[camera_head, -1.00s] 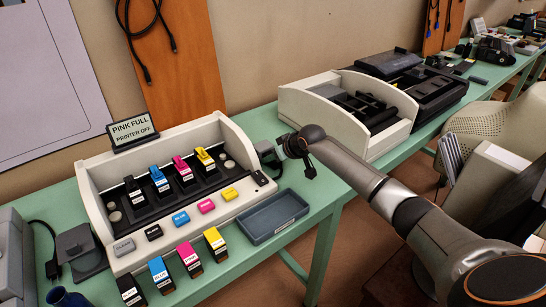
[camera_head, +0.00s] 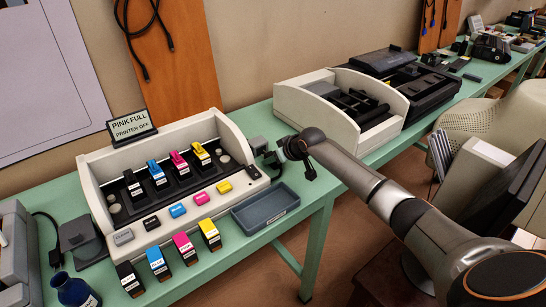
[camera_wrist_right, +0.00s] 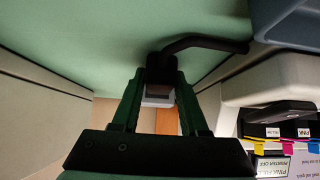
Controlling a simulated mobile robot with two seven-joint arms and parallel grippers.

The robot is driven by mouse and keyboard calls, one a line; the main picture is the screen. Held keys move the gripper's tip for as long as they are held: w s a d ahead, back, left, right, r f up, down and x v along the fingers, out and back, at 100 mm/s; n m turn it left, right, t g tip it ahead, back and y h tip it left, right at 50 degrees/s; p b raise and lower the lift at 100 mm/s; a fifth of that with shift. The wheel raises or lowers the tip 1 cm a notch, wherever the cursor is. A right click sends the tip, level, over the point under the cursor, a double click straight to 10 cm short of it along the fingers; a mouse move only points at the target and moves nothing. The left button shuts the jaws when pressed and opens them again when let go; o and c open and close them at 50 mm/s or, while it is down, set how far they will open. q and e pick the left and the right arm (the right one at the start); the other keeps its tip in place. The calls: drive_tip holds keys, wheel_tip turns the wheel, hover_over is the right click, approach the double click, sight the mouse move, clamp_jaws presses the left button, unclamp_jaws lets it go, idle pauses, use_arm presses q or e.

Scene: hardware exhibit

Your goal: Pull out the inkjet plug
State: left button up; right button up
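The inkjet (camera_head: 210,210) is a cream case with coloured cartridges on the teal table in the head view. A small grey socket box (camera_head: 257,145) is at its right side. My right gripper (camera_head: 288,152) is just right of this box. In the right wrist view the inkjet plug (camera_wrist_right: 161,68), a black block with a black cable leading right, sits between the fingertips of my right gripper (camera_wrist_right: 161,85), which look closed against its sides. A pale block shows behind it. I cannot tell whether the plug's prongs are in a socket. My left gripper is out of view.
A grey-blue tray (camera_head: 278,222) lies right of the inkjet, near the table's front edge. A second cream case (camera_head: 318,108) stands behind my right arm. Loose cartridges (camera_head: 184,247) stand in front of the inkjet. A sign (camera_head: 131,127) reads "PINK FULL PRINTER OFF".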

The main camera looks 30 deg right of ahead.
drive_tip(key=shift+o, duration=1.4)
drive_tip(key=shift+s+r, duration=0.1)
drive_tip(key=shift+r, duration=0.05)
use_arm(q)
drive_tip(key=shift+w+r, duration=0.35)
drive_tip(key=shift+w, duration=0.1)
use_arm(e)
drive_tip(key=shift+o, duration=0.4)
drive_tip(key=shift+r, duration=0.1)
drive_tip(key=shift+s+d+r, duration=0.1)
drive_tip(key=shift+s+r, duration=0.2)
drive_tip(key=shift+r, duration=0.1)
use_arm(q)
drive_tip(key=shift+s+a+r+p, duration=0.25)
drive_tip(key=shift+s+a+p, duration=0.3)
drive_tip(key=shift+p, duration=0.35)
use_arm(e)
drive_tip(key=v, duration=1.1)
drive_tip(key=shift+s, duration=0.25)
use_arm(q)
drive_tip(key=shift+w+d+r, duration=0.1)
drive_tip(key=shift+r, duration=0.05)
